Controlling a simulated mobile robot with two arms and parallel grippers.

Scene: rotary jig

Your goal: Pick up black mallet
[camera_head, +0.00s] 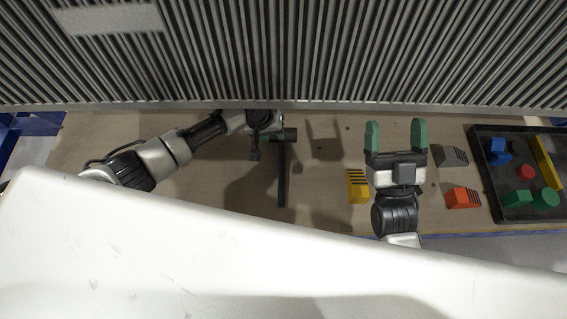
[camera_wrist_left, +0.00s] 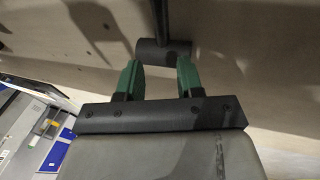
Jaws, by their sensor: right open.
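The black mallet lies on the wooden table in the head view, its handle (camera_head: 283,180) pointing toward the front and its head (camera_head: 289,134) at the back. In the left wrist view the mallet head (camera_wrist_left: 163,50) is just beyond and between the green fingertips, with the handle running away upward. My left gripper (camera_wrist_left: 158,66) is open there; in the head view it is at the mallet's head end, its fingers mostly hidden. Whether a finger touches the head I cannot tell. My right gripper (camera_head: 395,132) is open and empty, above the table right of the mallet.
A ribbed grey panel (camera_head: 300,50) spans the back. A yellow block (camera_head: 357,186), a grey block (camera_head: 453,156) and an orange block (camera_head: 462,197) lie around my right gripper. A black tray (camera_head: 491,185) with several coloured shapes is at the right. A white surface covers the front.

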